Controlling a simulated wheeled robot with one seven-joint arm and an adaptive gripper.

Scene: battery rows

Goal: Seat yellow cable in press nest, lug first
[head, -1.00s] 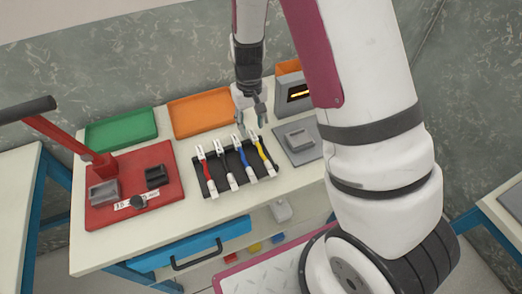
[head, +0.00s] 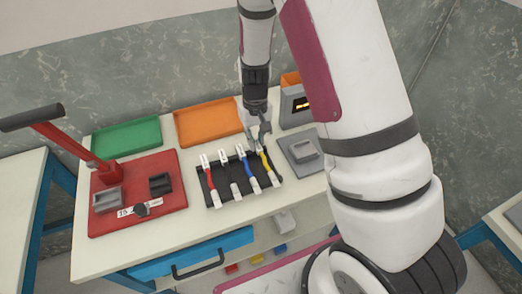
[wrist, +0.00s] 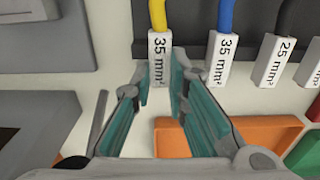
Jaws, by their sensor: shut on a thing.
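The yellow cable (head: 263,160) lies in the black rack (head: 207,190), rightmost of the row. In the wrist view its yellow sleeve (wrist: 157,15) leads into a white end tag (wrist: 160,47) marked 35 mm². My gripper (head: 259,134) is at the cable's far end. In the wrist view my gripper (wrist: 160,90) has its teal-padded fingers closed on the lower end of that tag. The lug is not clear to me. The red press (head: 182,195) stands at the left, its lever raised, with a grey block (head: 108,199) and a dark block (head: 160,184) on its base.
Green (head: 125,137) and orange (head: 208,122) trays stand behind.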

